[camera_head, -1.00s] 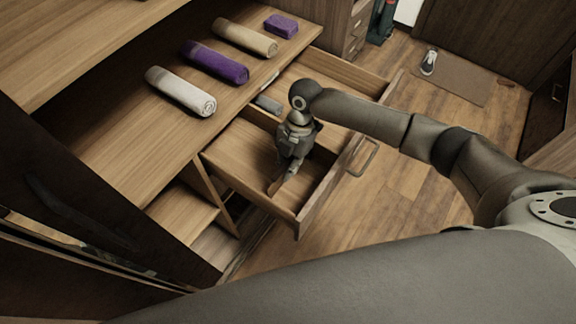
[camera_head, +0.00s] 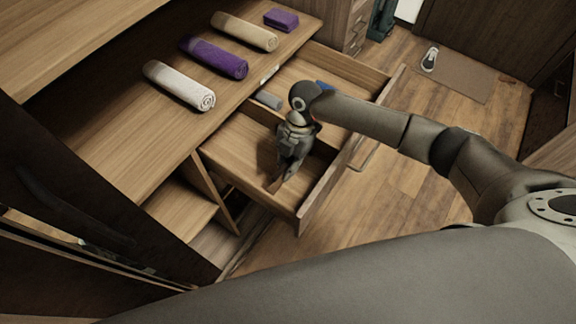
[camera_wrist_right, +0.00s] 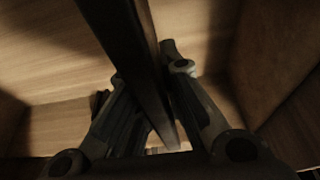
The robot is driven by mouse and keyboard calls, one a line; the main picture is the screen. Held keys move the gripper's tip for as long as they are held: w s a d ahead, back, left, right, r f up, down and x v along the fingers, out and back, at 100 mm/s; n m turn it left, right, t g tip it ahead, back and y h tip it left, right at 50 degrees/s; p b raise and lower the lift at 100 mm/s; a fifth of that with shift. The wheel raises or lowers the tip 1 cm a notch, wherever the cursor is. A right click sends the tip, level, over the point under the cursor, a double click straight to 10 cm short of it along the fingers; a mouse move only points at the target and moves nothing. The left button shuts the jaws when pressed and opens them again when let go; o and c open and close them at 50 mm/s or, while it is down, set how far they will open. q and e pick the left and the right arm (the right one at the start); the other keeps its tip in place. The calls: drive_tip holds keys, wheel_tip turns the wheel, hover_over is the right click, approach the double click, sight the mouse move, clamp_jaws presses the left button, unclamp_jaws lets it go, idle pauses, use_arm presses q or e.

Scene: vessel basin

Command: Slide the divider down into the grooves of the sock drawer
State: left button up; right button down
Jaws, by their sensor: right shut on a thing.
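The sock drawer (camera_head: 314,200) is pulled open below the wooden top. My right gripper (camera_head: 283,180) reaches down into its near compartment. In the right wrist view the right gripper (camera_wrist_right: 150,105) is shut on the divider (camera_wrist_right: 140,50), a dark, thin board that runs between its two fingers. In the head view only a small brown end of the divider (camera_head: 275,185) shows below the fingers. The grooves are hidden, and I cannot tell whether the divider sits in them. My left gripper is not in view.
A grey item (camera_head: 269,99) and a blue item (camera_head: 325,86) lie in the drawer's far part. Rolled white (camera_head: 180,86), purple (camera_head: 214,58) and beige (camera_head: 246,32) towels and a folded purple cloth (camera_head: 281,19) lie on the top. Floor right of the drawer is clear.

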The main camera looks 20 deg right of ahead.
drive_tip(key=shift+f+b, duration=0.85)
drive_tip(key=shift+f, duration=0.6)
drive_tip(key=c, duration=1.5)
unclamp_jaws()
drive_tip(key=shift+o, duration=0.2)
drive_tip(key=shift+r, duration=0.15)
drive_tip(key=v, duration=1.1)
drive_tip(key=shift+w+d+r, duration=0.1)
drive_tip(key=shift+d+r, duration=0.05)
drive_tip(key=shift+r, duration=0.2)
